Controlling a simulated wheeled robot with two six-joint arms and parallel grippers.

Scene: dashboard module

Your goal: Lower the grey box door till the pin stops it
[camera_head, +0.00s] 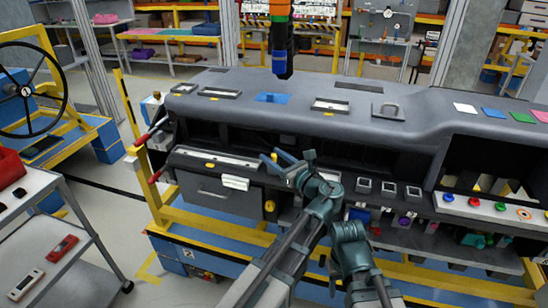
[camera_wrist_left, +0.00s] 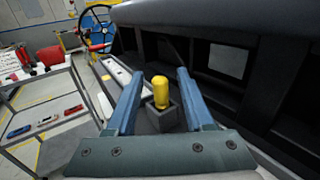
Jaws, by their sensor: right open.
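The grey box door (camera_head: 215,193), a flat panel with a bar handle, stands near upright below the dashboard ledge at the left. My left gripper (camera_head: 283,158) is above the ledge, to the right of the door. In the left wrist view its two blue fingers (camera_wrist_left: 160,75) are apart, on either side of a yellow knob (camera_wrist_left: 160,93) on a small grey block, with a gap on both sides. I cannot tell which part is the stop pin. My right gripper (camera_head: 350,232) is low in front of the dashboard; its fingers are hard to make out.
The grey dashboard (camera_head: 340,125) spans the view above the arms. A yellow frame (camera_head: 190,218) runs below it. A dark tool (camera_head: 282,60) hangs above. A grey cart (camera_head: 50,240) stands at the left. Several coloured buttons (camera_head: 475,203) line the right ledge.

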